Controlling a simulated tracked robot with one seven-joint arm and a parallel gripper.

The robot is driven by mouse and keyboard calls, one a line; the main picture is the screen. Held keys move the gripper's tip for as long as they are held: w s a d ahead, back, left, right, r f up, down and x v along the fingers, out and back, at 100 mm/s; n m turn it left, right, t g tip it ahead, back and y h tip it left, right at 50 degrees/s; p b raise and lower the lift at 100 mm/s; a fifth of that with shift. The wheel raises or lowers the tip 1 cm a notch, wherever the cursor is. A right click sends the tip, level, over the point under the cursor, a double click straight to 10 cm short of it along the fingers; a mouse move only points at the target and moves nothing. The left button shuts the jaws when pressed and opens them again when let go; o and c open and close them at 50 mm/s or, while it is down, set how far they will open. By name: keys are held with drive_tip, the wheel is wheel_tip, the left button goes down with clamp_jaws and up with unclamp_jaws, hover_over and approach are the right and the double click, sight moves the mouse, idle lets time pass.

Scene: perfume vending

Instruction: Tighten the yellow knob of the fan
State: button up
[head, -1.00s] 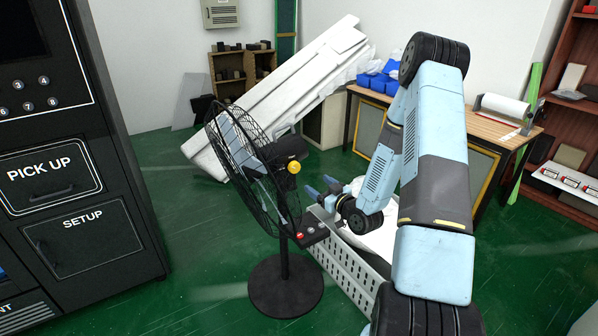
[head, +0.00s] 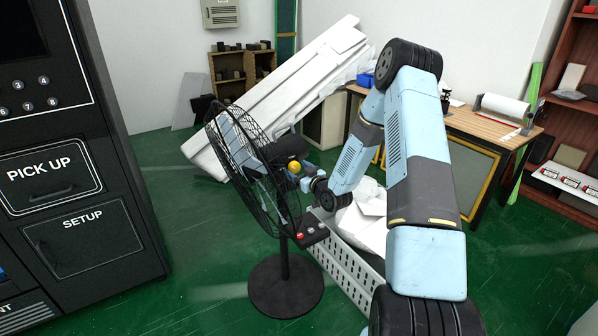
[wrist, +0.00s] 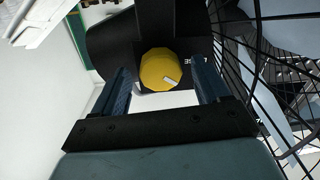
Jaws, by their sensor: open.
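The black pedestal fan (head: 285,286) stands upright on the floor, its round cage (head: 232,165) facing left. The yellow knob (head: 294,167) is on the fan's neck, behind the cage. My gripper (head: 304,178) is at the fan's neck, close to the knob in the head view. In the wrist view the yellow knob (wrist: 160,70) shows a small white mark and lies between the two open fingers of my gripper (wrist: 160,92). Gaps show between the fingers and the knob, so neither finger visibly touches it. How deep the fingers reach around the knob is hard to tell.
A control box with a red button (head: 300,236) sits on the fan's pole. A white perforated crate (head: 345,275) with white pieces stands close to the fan. A black vending machine (head: 85,200) is at left, a wooden table (head: 480,125) at right. Green floor is clear in front.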

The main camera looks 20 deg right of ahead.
drive_tip(key=c, duration=1)
drive_tip(key=shift+d+m, duration=0.1)
drive_tip(key=shift+m, duration=2.2)
drive_tip(key=shift+c, duration=0.2)
drive_tip(key=o, duration=1)
drive_tip(key=shift+o, duration=0.2)
drive_tip(key=v, duration=1.3)
drive_tip(key=shift+s+f, duration=0.25)
drive_tip(key=shift+s, duration=0.15)
drive_tip(key=shift+d, duration=0.15)
